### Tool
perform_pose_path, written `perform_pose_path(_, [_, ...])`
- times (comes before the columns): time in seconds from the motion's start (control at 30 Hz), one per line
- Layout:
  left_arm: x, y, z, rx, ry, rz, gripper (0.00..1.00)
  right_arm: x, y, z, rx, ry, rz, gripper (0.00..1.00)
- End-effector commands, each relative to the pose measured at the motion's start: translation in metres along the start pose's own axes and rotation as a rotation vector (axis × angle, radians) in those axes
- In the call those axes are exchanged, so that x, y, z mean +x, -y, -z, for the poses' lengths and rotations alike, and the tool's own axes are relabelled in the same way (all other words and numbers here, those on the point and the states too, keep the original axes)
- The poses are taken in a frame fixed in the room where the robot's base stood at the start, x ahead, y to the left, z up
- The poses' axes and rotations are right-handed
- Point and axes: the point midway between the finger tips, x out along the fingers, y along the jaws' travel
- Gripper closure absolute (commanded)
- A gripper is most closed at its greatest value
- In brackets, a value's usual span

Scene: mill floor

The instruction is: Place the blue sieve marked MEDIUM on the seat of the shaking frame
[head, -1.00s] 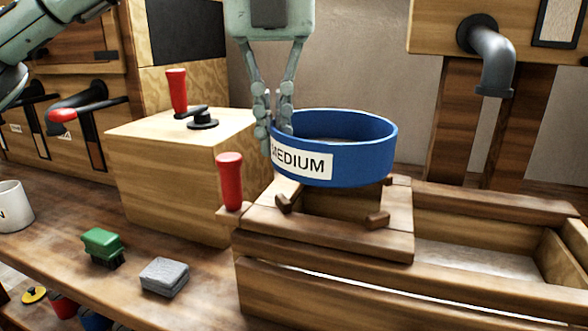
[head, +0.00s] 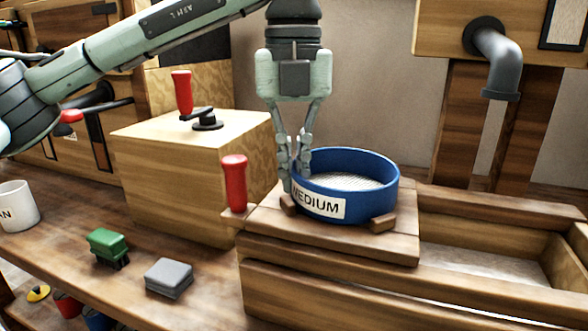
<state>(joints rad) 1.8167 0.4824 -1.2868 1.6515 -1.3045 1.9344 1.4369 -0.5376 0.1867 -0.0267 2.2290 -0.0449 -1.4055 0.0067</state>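The blue sieve (head: 375,196), with a white label reading MEDIUM, sits level on the wooden seat of the shaking frame (head: 330,240), between small wooden corner blocks. Its mesh shows inside the rim. My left gripper (head: 294,180) points down at the sieve's left edge, its fingers astride the rim wall, one outside and one inside. The fingers look closed on the wall, and the tips are partly hidden by the sieve. My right gripper is not in view.
A red-handled lever (head: 234,183) stands just left of the seat. A wooden box with a red-handled crank (head: 182,92) is behind it. A wooden trough (head: 480,255) lies to the right. A green brush (head: 107,244), grey block (head: 168,277) and white mug (head: 17,206) are on the bench.

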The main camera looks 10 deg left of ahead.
Motion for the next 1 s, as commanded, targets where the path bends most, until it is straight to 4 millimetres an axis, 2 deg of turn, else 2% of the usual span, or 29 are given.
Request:
perform_pose_path(0.03, [0.002,0.000,0.000,0.000,0.000,0.001,1.00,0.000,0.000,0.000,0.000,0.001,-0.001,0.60])
perform_pose_path(0.23, [0.001,0.000,0.000,0.000,0.000,0.000,0.75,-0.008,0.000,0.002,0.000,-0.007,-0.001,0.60])
perform_pose_path(0.63, [-0.005,0.000,0.000,0.000,0.001,0.001,0.74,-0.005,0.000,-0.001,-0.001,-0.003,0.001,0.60])
perform_pose_path(0.77, [-0.025,0.001,-0.001,-0.002,0.003,0.001,0.74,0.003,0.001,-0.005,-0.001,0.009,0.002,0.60])
perform_pose_path(0.97, [-0.072,0.001,0.000,0.000,0.004,0.001,0.74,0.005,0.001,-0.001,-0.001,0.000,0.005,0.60])
perform_pose_path(1.0, [-0.081,0.001,-0.001,-0.002,0.004,-0.001,0.74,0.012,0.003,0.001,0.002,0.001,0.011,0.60])
